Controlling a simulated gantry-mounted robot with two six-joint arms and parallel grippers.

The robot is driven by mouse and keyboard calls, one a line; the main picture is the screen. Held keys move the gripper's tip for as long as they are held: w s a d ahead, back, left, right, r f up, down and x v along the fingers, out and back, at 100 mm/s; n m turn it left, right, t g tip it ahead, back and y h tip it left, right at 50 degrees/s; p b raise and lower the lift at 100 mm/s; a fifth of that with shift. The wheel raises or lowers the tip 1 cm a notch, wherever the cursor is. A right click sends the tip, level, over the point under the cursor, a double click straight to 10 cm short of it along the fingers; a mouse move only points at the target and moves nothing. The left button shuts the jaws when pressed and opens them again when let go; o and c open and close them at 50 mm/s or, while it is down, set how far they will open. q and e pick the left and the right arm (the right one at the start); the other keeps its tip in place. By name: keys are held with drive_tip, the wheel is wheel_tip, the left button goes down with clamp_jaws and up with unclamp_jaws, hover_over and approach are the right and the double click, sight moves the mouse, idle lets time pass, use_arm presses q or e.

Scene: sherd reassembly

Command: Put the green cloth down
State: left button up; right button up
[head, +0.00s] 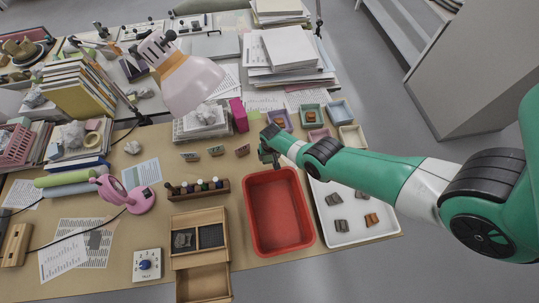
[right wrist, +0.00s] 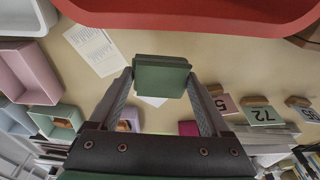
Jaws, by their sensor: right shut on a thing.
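My right gripper (right wrist: 160,85) is shut on the green cloth (right wrist: 160,76), a small, flat, block-like folded piece held between the two fingertips in the right wrist view. In the head view my right gripper (head: 268,150) hangs over the table just beyond the far edge of the red tub (head: 250,215). The cloth is too small there to tell from the green gripper. The red tub's rim also shows at the top of the right wrist view (right wrist: 200,22). My left gripper is not in view.
Small coloured trays (head: 311,115) stand beyond my right arm, some holding sherds. A white tray (head: 345,233) with several sherds lies right of the tub. Number-tagged stands (head: 216,151) and a bottle rack (head: 197,189) sit to the left. A pale lamp (head: 190,85) overhangs the back.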

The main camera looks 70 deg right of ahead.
sight(270, 166)
drive_tip(key=shift+f+b, duration=2.5)
drive_tip(key=shift+f, duration=0.85)
drive_tip(key=o, duration=1.4)
drive_tip(key=shift+r, duration=0.1)
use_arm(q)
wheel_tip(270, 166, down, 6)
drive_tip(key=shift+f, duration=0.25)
use_arm(e)
drive_tip(key=r+p, duration=0.4)
drive_tip(key=a+r+p, duration=0.1)
drive_tip(key=r+p, duration=0.3)
drive_tip(key=p, duration=0.1)
drive_tip(key=s+r+p, duration=0.1)
drive_tip(key=r+p, duration=0.3)
drive_tip(key=p, duration=0.1)
drive_tip(key=shift+a+r, duration=0.25)
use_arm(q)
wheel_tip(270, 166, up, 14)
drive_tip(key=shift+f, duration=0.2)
use_arm(e)
drive_tip(key=shift+f, duration=0.1)
